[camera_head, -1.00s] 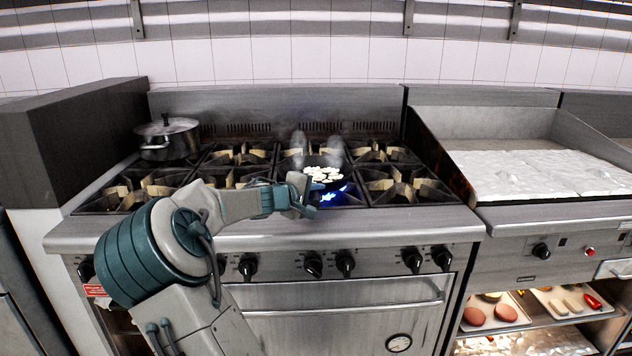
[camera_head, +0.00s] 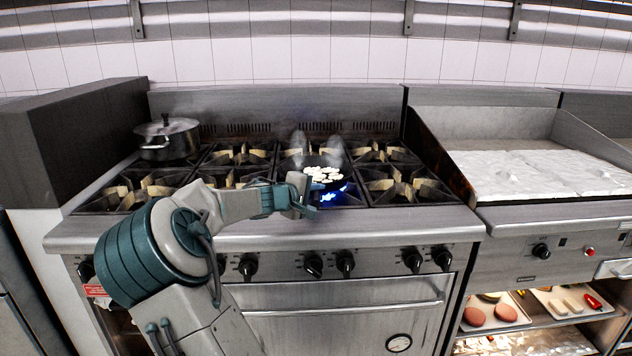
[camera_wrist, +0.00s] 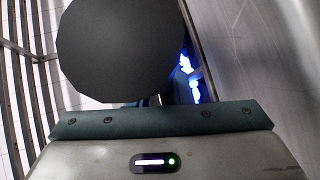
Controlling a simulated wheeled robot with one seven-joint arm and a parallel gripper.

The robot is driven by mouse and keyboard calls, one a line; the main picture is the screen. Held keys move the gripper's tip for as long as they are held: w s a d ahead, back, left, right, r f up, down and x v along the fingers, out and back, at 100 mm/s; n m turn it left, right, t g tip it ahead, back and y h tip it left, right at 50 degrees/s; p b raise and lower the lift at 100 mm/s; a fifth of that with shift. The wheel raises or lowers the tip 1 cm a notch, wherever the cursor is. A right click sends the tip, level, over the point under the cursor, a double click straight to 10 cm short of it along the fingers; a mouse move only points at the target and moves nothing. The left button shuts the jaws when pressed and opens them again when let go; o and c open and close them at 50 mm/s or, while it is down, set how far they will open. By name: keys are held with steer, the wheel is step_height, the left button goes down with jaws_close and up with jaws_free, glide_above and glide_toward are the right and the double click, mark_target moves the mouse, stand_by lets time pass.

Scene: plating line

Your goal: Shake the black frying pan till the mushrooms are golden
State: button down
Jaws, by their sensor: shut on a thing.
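The black frying pan (camera_head: 322,187) is over the front middle burner of the stove in the head view. Pale, whitish mushrooms (camera_head: 323,174) lie in it, with no clear golden colour visible. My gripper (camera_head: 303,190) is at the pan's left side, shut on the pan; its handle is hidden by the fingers. In the wrist view a large dark round surface, seemingly the pan (camera_wrist: 130,50), fills the upper middle. I cannot tell whether the pan touches the grate.
A blue flame (camera_head: 332,196) burns under the pan, and faint steam (camera_head: 333,150) rises behind it. A lidded steel pot (camera_head: 168,142) stands at the back left. A griddle (camera_head: 530,175) is at the right.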

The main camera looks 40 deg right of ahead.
mark_target(315, 199)
steer(key=shift+s+a+r, duration=0.1)
steer(key=shift+s+a, duration=1.15)
steer(key=shift+s, duration=0.05)
steer(key=shift+s+a+r, duration=0.1)
steer(key=shift+s+a, duration=0.1)
steer(key=shift+s, duration=0.1)
steer(key=w+d, duration=0.3)
steer(key=shift+w+d+f, duration=0.15)
steer(key=shift+w+f, duration=0.05)
steer(key=shift+s+a+r, duration=0.1)
steer(key=shift+a+r, duration=0.05)
steer(key=shift+a, duration=0.05)
stand_by(4.0)
